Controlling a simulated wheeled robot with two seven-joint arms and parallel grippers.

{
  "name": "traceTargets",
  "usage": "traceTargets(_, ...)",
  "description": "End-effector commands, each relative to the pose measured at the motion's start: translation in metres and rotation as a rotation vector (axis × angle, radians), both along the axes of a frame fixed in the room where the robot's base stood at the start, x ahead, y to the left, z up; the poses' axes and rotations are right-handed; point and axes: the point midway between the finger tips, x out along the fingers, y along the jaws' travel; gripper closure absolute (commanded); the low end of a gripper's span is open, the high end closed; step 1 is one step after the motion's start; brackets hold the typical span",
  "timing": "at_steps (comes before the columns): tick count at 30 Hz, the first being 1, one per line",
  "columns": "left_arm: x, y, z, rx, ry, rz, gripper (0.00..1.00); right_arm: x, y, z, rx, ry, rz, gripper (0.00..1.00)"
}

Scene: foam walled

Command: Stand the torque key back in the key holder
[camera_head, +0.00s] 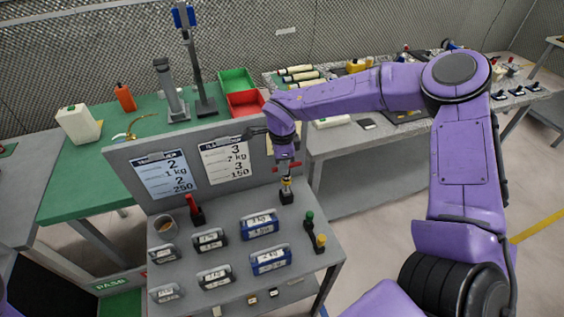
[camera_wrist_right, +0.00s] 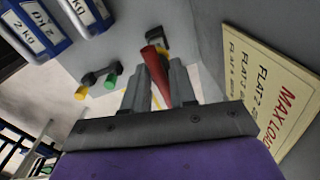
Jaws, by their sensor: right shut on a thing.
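My right gripper (camera_head: 286,178) points down over the back right part of the grey bench top. It is shut on the torque key, whose red tapered handle (camera_wrist_right: 157,75) shows between the fingers in the right wrist view. A small black holder (camera_head: 286,197) with a yellow part above it is directly below the fingers. The holder also shows just beyond the red end in the right wrist view (camera_wrist_right: 159,36). I cannot tell whether the key is seated in it or above it. My left gripper is out of view.
A red-handled tool (camera_head: 194,208) on a black base and a mug (camera_head: 164,226) stand at the left. Blue weights (camera_head: 260,225) and grey weights fill the middle. A green-and-yellow-ended piece (camera_head: 315,233) lies at the right. An upright board (camera_head: 215,164) closes the back.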

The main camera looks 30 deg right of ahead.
Motion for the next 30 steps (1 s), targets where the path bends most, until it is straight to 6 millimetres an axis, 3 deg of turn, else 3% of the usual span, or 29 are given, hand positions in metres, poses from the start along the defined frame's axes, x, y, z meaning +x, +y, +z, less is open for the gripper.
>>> traceTargets(30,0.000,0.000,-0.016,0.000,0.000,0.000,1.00,0.000,0.000,-0.026,0.001,-0.001,-0.001,1.00)
